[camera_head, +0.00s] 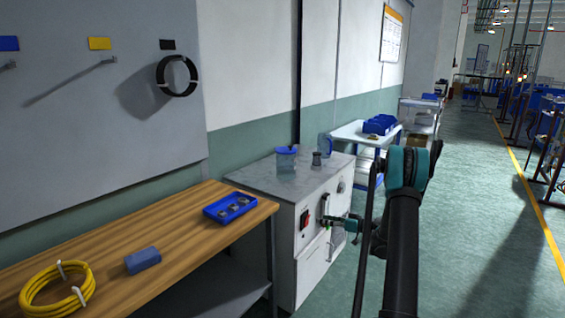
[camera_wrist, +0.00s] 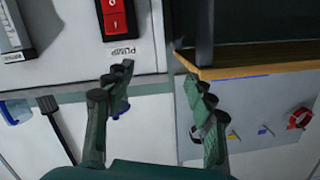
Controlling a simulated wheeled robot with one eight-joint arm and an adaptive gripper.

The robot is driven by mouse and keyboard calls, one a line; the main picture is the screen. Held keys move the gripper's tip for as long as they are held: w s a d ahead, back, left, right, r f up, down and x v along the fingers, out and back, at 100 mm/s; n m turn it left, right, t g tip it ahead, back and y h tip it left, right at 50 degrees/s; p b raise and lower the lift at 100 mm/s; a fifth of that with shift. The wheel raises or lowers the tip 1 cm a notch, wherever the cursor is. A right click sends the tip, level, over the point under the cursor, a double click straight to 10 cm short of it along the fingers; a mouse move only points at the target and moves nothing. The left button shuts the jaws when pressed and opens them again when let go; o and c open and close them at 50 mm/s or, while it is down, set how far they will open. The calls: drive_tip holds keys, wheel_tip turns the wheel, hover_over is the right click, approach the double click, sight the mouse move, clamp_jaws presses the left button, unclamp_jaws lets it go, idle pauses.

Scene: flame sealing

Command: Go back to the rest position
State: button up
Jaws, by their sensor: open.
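My gripper (camera_wrist: 162,92) is open and empty in the wrist view, its two dark green fingers spread apart. In the wrist view a red switch (camera_wrist: 115,16) with the label PUMP below it sits on the white cabinet front, above and left of the fingertips. In the head view my gripper (camera_head: 345,225) is small, at the front of the white cabinet (camera_head: 285,235), to the right of the red switch (camera_head: 305,217). I cannot tell from the head view whether it touches the cabinet. My dark arm reaches in from the lower right.
A wooden bench (camera_head: 180,250) holds a blue tray (camera_head: 230,207), a blue block (camera_head: 143,261) and a yellow cable coil (camera_head: 58,290). A clear beaker (camera_head: 286,160) stands on the cabinet top. A white cart (camera_head: 362,137) stands behind. The green floor (camera_head: 465,210) on the right is clear.

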drive_tip(key=s+a+r+m+g+h, duration=0.2)
drive_tip(key=s+a+r+h, duration=0.15)
drive_tip(key=s, duration=0.65)
drive_tip(key=s+a+r+m+g+h, duration=0.2)
drive_tip(key=s+a+r+h, duration=0.15)
drive_tip(key=s, duration=0.55)
drive_tip(key=s+d+f+m+h, duration=0.1)
drive_tip(key=s+d+m+h, duration=0.1)
drive_tip(key=s, duration=1)
drive_tip(key=s+d+f+m+h, duration=0.2)
drive_tip(key=s+d+h, duration=0.2)
drive_tip(key=s, duration=0.9)
drive_tip(key=shift+s+d+h, duration=0.2)
drive_tip(key=shift+d+h, duration=0.1)
drive_tip(key=shift+h, duration=0.1)
